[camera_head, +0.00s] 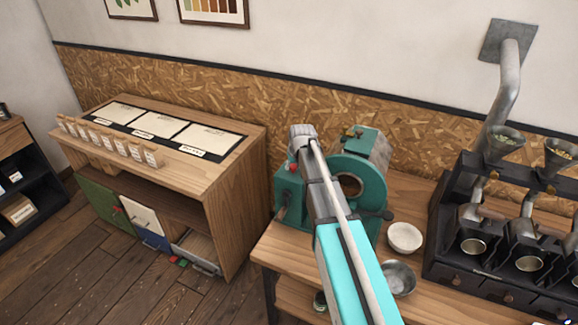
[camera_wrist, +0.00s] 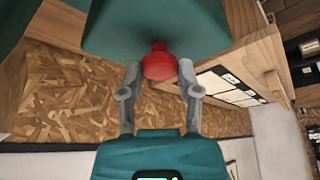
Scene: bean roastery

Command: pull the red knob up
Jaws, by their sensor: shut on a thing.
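The red knob (camera_wrist: 159,64) sits on the teal machine body (camera_wrist: 150,25), which shows in the wrist view at the top. My gripper (camera_wrist: 161,72) has its two grey fingers on either side of the knob and is shut on it. In the head view the teal machine (camera_head: 362,180) stands on a wooden table, and my arm reaches over its left part. A small red spot of the knob (camera_head: 291,167) shows just left of my arm; the gripper's fingertips are hidden there.
A white bowl (camera_head: 405,237) and a metal bowl (camera_head: 398,278) stand right of my arm on the wooden table (camera_head: 432,205). A black sample roaster (camera_head: 480,240) with funnels is at the right. A wooden cabinet (camera_head: 235,190) stands left, with a gap of floor before the table.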

